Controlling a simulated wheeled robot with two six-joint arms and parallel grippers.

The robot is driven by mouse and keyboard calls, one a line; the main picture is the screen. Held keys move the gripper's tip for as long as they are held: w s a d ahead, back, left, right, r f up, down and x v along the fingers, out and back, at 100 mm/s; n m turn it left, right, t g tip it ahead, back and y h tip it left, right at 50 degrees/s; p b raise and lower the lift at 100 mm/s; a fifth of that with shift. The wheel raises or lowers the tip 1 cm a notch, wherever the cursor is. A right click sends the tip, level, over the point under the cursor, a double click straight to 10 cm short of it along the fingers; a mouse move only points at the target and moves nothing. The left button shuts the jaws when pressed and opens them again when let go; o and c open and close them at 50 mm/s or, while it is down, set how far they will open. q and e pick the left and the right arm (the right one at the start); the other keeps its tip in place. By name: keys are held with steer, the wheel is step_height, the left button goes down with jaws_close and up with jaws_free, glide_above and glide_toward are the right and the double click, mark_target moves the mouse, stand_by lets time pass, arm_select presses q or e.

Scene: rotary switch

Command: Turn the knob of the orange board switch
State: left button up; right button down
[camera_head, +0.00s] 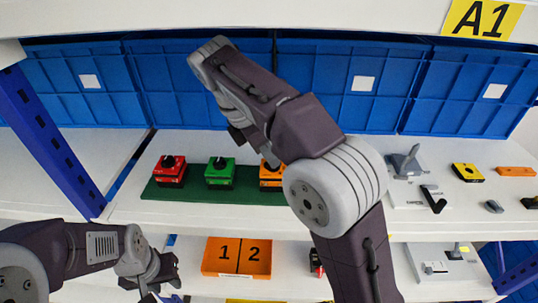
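The orange switch (268,178) stands at the right end of a green board (198,192) on the middle shelf. My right arm covers its right side and most of its top, so its knob cannot be made out. The green switch (220,178) and the red switch (169,176), each with a dark knob, stand to its left on the same board. My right gripper (266,154) points down close above the orange switch, mostly hidden by my forearm; contact and finger opening cannot be told. My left gripper (166,278) is low at the left, below the shelf, away from the switches, its fingers unclear.
Blue bins (180,88) line the back. To the right are a grey device (405,163), a yellow-black part (467,172) and small parts. An orange box (237,270) marked 1 and 2 is on the lower shelf. A blue post (55,150) stands at left.

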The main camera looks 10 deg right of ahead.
stand_by(0.4)
steer(key=n, duration=0.1)
steer(key=n+t+p, duration=0.1)
steer(key=shift+s+r+n, duration=0.15)
steer(key=shift+n, duration=0.25)
steer(key=n+p, duration=0.1)
steer(key=n+t+y+p, duration=0.1)
steer(key=n, duration=0.1)
steer(key=shift+s+d+n, duration=0.15)
steer(key=shift+n, duration=0.15)
steer(key=n+y+p, duration=0.1)
steer(key=n, duration=0.2)
steer(key=shift+s+d+t+p, duration=0.1)
steer(key=shift+d+t+p, duration=0.05)
steer(key=shift+t+p, duration=0.25)
steer(key=shift+d+n+y+p, duration=0.1)
steer(key=shift+n+y+p, duration=0.55)
steer(key=shift+n, duration=0.75)
steer(key=shift+f, duration=0.2)
steer(key=c, duration=1.5)
jaws_free()
steer(key=shift+r, duration=0.1)
